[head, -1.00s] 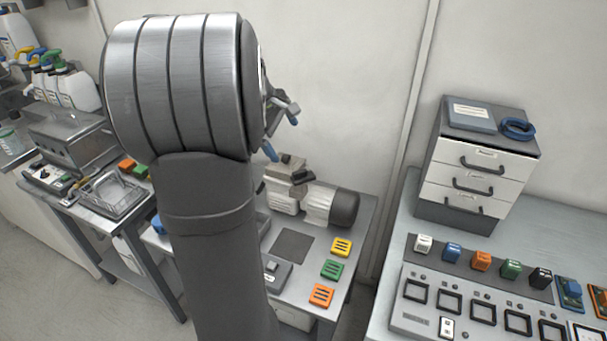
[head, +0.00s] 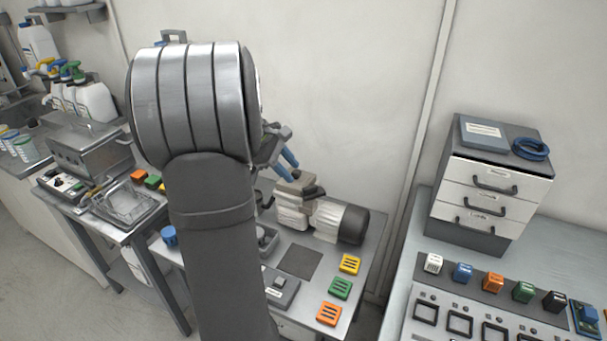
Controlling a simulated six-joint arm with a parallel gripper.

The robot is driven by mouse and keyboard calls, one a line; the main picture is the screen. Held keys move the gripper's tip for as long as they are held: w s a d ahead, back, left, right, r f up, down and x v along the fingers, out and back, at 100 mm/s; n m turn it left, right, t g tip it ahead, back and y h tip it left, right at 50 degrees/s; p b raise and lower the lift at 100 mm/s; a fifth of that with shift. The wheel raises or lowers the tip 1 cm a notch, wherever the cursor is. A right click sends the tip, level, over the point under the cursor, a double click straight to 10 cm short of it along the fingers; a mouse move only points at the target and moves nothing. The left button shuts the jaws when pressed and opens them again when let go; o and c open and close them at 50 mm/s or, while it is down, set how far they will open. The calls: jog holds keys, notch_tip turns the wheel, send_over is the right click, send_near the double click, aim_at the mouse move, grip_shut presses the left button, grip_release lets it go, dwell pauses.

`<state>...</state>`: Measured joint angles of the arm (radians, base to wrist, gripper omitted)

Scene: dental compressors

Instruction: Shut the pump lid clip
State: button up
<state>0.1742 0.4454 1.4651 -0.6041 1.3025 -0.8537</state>
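The pump (head: 316,217) stands on the grey bench behind my arm. It has a beige body at the left and a ribbed silver motor with a black end cap at the right. Its lid (head: 295,184) is the beige block on top, with a dark part beside it. The lid clip is too small to make out, and I cannot tell how it stands. My gripper (head: 285,166) has two blue fingers, which show apart with nothing between them. It hangs just above and left of the lid, seemingly without touching. My arm hides the gripper's base and the bench's left part.
A dark mat (head: 300,261) and yellow (head: 350,264), green (head: 340,288) and orange (head: 329,313) blocks lie in front of the pump. A grey switch box (head: 281,287) sits near my arm. A drawer cabinet (head: 490,190) stands on the right bench. The wall is close behind the pump.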

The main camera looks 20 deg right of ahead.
jog(key=a+f+n+g+h, duration=0.2)
jog(key=a+f+n+h, duration=0.2)
jog(key=f+h, duration=0.3)
jog(key=n+t+h, duration=0.4)
jog(key=n+h, duration=0.1)
send_near(315, 186)
jog(key=d, duration=1)
jog(key=shift+w+d+r, duration=0.1)
jog(key=shift+w, duration=0.15)
grip_shut()
